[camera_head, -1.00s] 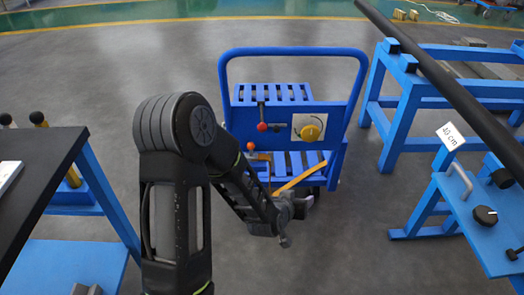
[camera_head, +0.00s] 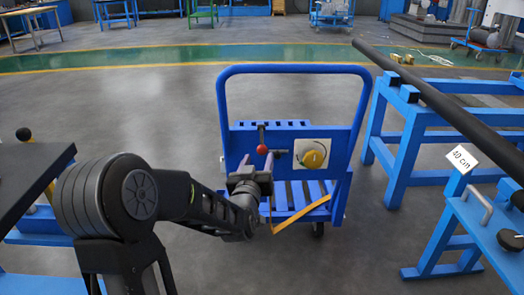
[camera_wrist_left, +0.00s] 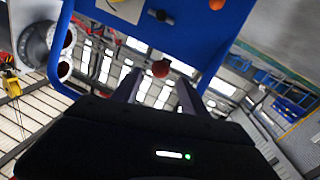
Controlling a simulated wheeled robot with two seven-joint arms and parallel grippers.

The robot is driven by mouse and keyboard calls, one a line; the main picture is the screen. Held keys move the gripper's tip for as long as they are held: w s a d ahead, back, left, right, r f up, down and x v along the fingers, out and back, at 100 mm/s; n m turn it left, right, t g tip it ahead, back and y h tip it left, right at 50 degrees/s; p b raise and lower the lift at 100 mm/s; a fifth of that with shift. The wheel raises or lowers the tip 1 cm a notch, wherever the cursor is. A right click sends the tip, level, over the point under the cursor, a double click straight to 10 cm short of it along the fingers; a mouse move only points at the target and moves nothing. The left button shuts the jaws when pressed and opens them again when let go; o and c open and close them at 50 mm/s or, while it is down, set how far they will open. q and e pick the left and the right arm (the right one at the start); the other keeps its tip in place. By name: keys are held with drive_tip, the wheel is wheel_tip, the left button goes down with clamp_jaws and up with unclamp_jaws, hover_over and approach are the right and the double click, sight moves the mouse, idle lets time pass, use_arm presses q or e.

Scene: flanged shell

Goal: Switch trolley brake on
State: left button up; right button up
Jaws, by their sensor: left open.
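The blue trolley (camera_head: 232,108) stands on the grey floor, with a tall loop handle and a front panel. A red ball knob (camera_head: 261,149) on a dark lever sits on the panel, beside a yellow round knob (camera_head: 314,154). My left gripper (camera_head: 257,164) is in front of the panel, open, its fingers pointing up just below the red knob. In the left wrist view the red knob (camera_wrist_left: 160,68) shows between and beyond the two fingertips (camera_wrist_left: 157,82), and no contact is visible. The gripper hides part of the lower panel. My right gripper is not in view.
A blue stand (camera_head: 395,160) with a long black bar (camera_head: 440,100) is at the right, near a "40 cm" sign (camera_head: 464,158). A dark-topped table (camera_head: 30,175) is at the left. Open floor lies behind the trolley.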

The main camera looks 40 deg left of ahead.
sight(261, 152)
use_arm(q)
drive_tip(key=x, duration=0.6)
drive_tip(key=shift+w+a+b, duration=0.15)
drive_tip(key=shift+w+b, duration=0.1)
drive_tip(key=shift+b, duration=0.1)
clamp_jaws()
idle(1.1)
